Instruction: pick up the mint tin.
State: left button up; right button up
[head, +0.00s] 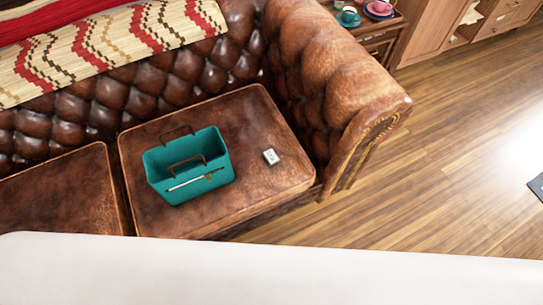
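A small, pale, box-shaped item that looks like the mint tin (270,157) lies on the brown leather seat cushion (285,180) of a sofa. It sits to the right of a teal basket (190,185), apart from it, with bare cushion around it. Its markings are too small to read. Neither of my grippers is in the head view.
The teal basket has two dark handles. The tufted sofa arm (335,85) rises right of the cushion. A wooden side table (378,32) with dishes stands behind it. A white surface (260,275) fills the bottom. Wooden floor (450,160) at right is largely clear.

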aim_at(270, 155)
jog(key=k+j+z, duration=0.1)
jog(key=j+z, duration=0.3)
jog(key=k+j+z, duration=0.15)
jog(key=z, duration=0.2)
